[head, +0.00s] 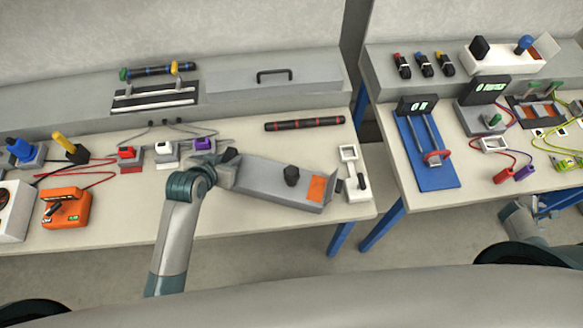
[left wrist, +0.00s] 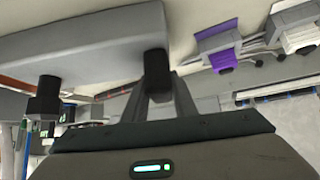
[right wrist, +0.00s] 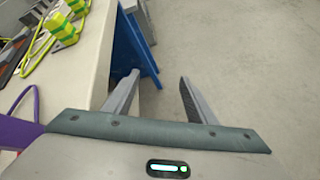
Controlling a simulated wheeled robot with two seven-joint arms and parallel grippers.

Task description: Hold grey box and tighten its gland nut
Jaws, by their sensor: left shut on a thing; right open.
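The grey box (head: 262,183) lies tilted across the front of the left table, with an orange patch (head: 317,188) at its right end. A black knob-like fitting (head: 291,175) stands on its top; I cannot tell whether this is the gland nut. My left gripper (head: 228,164) is at the box's left end. In the left wrist view its fingers (left wrist: 155,78) are shut on a black fitting (left wrist: 155,62) beside the grey box (left wrist: 80,45). My right gripper (right wrist: 160,80) is open and empty, over the floor beside the right table's edge.
A white fixture (head: 352,178) stands just right of the box. A dark rod (head: 304,123) lies behind it. Small coloured connectors, one of them purple (head: 203,144), stand behind my left gripper. An orange device (head: 66,207) is at left. A blue board (head: 428,150) lies on the right table, across a gap.

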